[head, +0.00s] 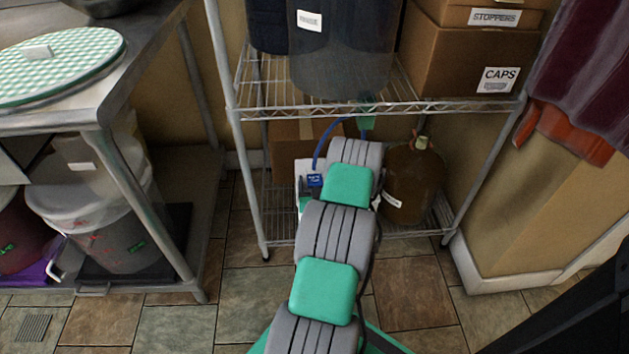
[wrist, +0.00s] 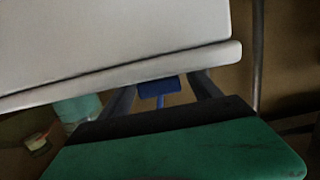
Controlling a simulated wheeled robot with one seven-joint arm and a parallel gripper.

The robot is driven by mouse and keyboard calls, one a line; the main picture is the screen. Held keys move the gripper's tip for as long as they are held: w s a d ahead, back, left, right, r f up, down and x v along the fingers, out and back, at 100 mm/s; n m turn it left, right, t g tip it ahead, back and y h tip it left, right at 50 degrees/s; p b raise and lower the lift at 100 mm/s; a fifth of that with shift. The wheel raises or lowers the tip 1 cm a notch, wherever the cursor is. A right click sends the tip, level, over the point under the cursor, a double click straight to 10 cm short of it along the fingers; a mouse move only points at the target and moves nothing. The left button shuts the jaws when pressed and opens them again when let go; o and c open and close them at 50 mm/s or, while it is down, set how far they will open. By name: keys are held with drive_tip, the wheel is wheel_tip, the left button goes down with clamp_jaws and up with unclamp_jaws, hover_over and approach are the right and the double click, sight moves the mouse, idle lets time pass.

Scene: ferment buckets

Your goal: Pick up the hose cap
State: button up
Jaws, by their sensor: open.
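In the wrist view a small blue piece (wrist: 158,89), with a narrow stem, shows in the gap between the dark fingers of my gripper (wrist: 165,88). It may be the hose cap; its shape is partly hidden. The fingers stand apart on either side of it, and I cannot tell whether either touches it. In the head view a thin blue hose (head: 325,140) curves down from near a green fitting (head: 367,121) toward a blue patch with white print (head: 315,181). My arm hides the gripper's fingertips there.
A pale slab-like surface (wrist: 110,40) fills the top of the wrist view, close above the fingers. In the head view, a wire rack (head: 240,125) holds a large dark bucket (head: 340,50), a caps box (head: 450,60) and a brown jug (head: 415,185). A metal table (head: 100,110) stands left.

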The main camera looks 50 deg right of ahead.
drive_tip(key=shift+c, duration=0.5)
drive_tip(key=c, duration=1.3)
